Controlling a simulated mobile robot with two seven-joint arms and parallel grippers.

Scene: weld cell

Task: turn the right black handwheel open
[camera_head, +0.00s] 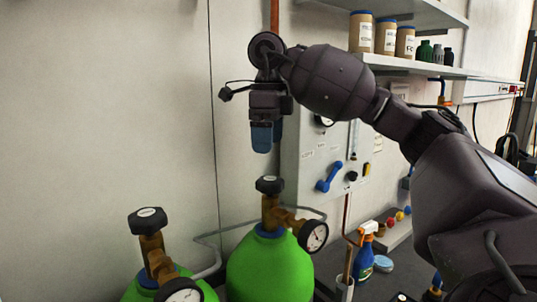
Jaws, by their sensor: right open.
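The right black handwheel (269,185) sits on top of a brass valve (272,212) on the right green cylinder (268,268). A round gauge (313,236) is on the right side of that valve. My right gripper (264,138) hangs pointing down above the right handwheel, apart from it, with a visible gap. Its blue fingers overlap from this side, and it is open with nothing seen in it. My left gripper is not in view.
A second green cylinder with its own black handwheel (147,219) stands at the lower left. A grey panel (305,165) with a blue lever (329,177) is behind my right arm. A blue spray bottle (364,258) stands at the right. The wall side at left is clear.

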